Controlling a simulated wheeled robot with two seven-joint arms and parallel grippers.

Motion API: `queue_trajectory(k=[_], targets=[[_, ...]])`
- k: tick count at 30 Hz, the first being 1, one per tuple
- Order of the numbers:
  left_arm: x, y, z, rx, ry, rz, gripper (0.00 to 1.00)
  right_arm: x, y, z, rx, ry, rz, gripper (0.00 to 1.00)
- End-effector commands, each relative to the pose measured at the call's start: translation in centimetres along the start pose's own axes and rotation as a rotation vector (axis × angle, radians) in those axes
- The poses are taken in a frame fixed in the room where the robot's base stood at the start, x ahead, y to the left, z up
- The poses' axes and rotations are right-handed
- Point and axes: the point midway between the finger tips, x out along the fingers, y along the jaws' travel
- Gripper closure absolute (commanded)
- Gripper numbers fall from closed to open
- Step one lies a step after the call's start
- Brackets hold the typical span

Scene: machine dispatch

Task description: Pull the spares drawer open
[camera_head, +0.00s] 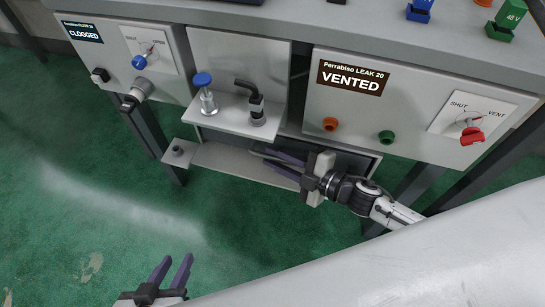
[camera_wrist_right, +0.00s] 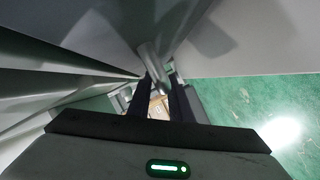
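A pale grey tray-like part (camera_head: 232,163), which may be the spares drawer, sits low under the middle unit; I cannot tell how far it stands out. My right gripper (camera_head: 261,156) is over its right part, with its two dark fingers apart and pointing left. In the right wrist view, a grey bar (camera_wrist_right: 150,58) shows near the fingertips (camera_wrist_right: 160,75); I cannot tell whether they touch it. A tan piece with a mark (camera_wrist_right: 158,106) shows between the fingers. My left gripper (camera_head: 172,262) is open and empty over the green floor, far from the tray.
A small shelf (camera_head: 229,117) above the tray holds a blue-capped fitting (camera_head: 206,95) and a black elbow fitting (camera_head: 252,98). The "VENTED" panel (camera_head: 405,105) is at the right, the "CLOGGED" panel (camera_head: 115,62) at the left. Green floor (camera_head: 75,190) lies clear at left.

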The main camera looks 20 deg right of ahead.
Motion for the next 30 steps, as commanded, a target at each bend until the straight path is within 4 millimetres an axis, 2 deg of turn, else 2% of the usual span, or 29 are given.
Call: queue_trajectory(k=[4,12,15,16,25,30], targets=[[0.1,0.0,0.0,-0.003,0.004,0.001,0.69,0.9,0.0,0.0,-0.001,0.000,0.000,0.81],[0.0,0.1,0.1,-0.005,0.003,0.001,0.69,1.0,0.0,0.0,0.000,0.000,-0.001,0.81],[0.0,0.1,0.1,-0.005,0.002,0.001,0.69,1.0,0.0,0.0,0.000,0.000,-0.001,0.98],[0.0,0.1,0.1,-0.004,0.002,0.001,0.69,1.0,0.0,0.0,0.000,0.000,-0.001,1.00],[0.0,0.1,0.2,-0.004,-0.001,0.001,0.69,1.1,-0.1,-0.3,0.000,0.002,-0.002,1.00],[-0.3,0.1,0.0,-0.001,-0.005,0.000,0.69,1.4,-1.1,-2.1,-0.003,0.021,-0.014,1.00]])
